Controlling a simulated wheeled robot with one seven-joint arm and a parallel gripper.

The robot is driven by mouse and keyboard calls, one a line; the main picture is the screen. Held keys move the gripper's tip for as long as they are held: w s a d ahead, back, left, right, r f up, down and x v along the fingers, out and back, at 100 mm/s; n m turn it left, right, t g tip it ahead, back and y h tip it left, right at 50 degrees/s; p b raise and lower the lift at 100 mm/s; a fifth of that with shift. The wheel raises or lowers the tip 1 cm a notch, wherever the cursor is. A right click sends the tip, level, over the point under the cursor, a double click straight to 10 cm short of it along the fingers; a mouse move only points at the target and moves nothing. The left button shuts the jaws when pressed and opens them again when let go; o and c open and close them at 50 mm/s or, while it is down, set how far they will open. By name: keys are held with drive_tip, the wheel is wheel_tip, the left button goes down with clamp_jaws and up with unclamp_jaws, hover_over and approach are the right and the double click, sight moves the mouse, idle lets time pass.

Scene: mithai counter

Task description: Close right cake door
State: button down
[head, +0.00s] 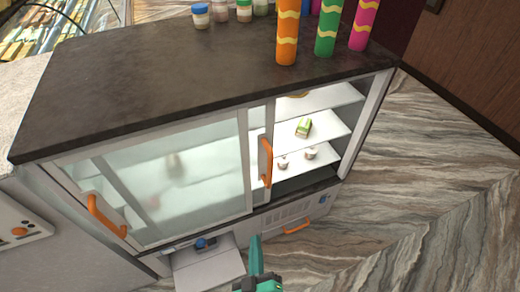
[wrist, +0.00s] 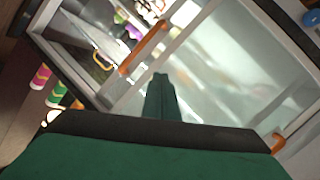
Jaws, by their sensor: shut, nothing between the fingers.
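The cake cabinet has sliding glass doors with upright orange handles. The right cake door (head: 257,150) is slid left, so the cabinet's right side is open with lit shelves showing. Its orange handle (head: 266,160) stands at the left edge of the opening and also shows in the wrist view (wrist: 145,47). The frosted left door (head: 185,178) covers the left side, with its own orange handle (head: 106,216). My gripper (head: 256,243) is shut and empty, low in front of the cabinet, apart from the handle. Its green fingers (wrist: 161,88) point toward the doors in the wrist view.
Inside the opening are a green box (head: 304,127) and small cakes (head: 310,153) on white shelves. Patterned tubes (head: 326,30) and jars (head: 200,16) stand on the dark countertop (head: 140,85). An orange lower handle (head: 297,227) is below. Floor at right is clear.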

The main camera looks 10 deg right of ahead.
drive_tip(key=w+d+r+n, duration=0.3)
drive_tip(key=w+r+n, duration=0.2)
drive_tip(key=w, duration=0.6)
drive_tip(key=n+t+y, duration=0.1)
drive_tip(key=n+y, duration=0.1)
drive_tip(key=n, duration=0.3)
approach(257, 140)
drive_tip(key=w, duration=0.5)
drive_tip(key=shift+a+f, duration=0.1)
drive_tip(key=shift+f, duration=0.2)
drive_tip(key=shift+w, duration=0.25)
drive_tip(key=shift+a, duration=0.1)
